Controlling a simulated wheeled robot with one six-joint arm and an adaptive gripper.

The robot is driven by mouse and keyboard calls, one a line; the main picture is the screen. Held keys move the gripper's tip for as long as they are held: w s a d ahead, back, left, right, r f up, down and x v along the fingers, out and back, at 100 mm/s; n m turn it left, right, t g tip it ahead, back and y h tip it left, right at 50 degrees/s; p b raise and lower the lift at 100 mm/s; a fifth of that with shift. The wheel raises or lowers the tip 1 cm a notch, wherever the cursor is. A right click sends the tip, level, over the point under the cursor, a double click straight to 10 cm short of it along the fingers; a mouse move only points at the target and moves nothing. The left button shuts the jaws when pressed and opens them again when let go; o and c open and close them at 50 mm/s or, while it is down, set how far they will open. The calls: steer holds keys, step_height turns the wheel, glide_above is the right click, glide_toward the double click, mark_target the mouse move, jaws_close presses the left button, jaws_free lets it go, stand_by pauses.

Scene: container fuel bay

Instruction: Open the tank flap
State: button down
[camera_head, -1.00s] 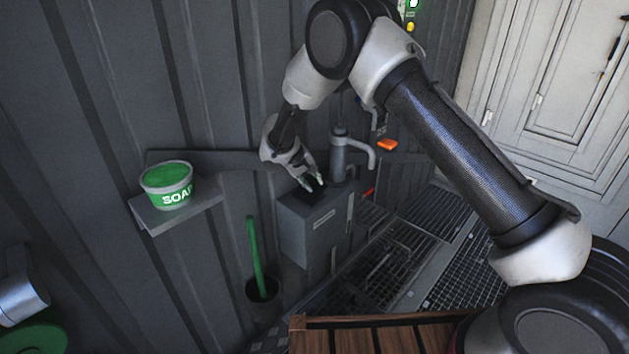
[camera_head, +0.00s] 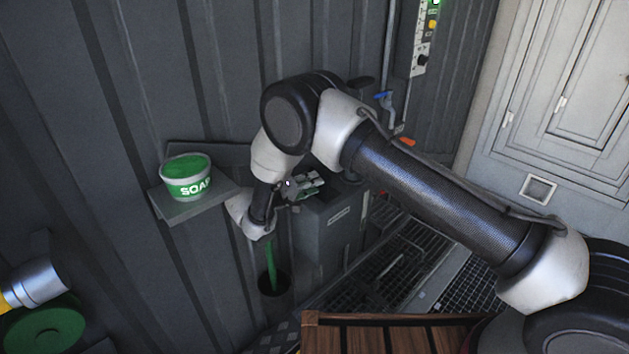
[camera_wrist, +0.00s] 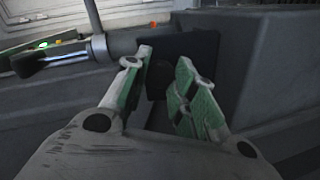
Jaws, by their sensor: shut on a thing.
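The grey tank box (camera_head: 335,235) stands against the dark ribbed wall. My gripper (camera_head: 312,184) is at its top left edge, pointing to the right, with my wrist low on the box's left side. In the wrist view, the dark tank flap (camera_wrist: 203,48) shows behind and between the green-padded fingers. My gripper (camera_wrist: 160,78) is shut on a small dark part of the flap, seen between the fingers. In the head view my arm and gripper hide most of the flap. How far it is tilted I cannot tell.
A soap tub (camera_head: 187,177) sits on a wall shelf (camera_head: 190,211) to the left. A green-handled brush stands in a dark holder (camera_head: 274,285) below my wrist. A blue-handled valve (camera_head: 384,97) is on the wall behind my arm. A wooden slatted top (camera_head: 375,335) is in front.

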steer(key=shift+s+a+f+t+h, duration=0.15)
steer(key=shift+s+a+t+h, duration=0.15)
steer(key=shift+t+h, duration=0.1)
stand_by(0.3)
steer(key=c, duration=1.1)
jaws_free()
steer(key=shift+c, duration=0.2)
steer(key=v, duration=0.7)
steer(key=shift+s, duration=0.2)
steer(key=shift+a, duration=0.2)
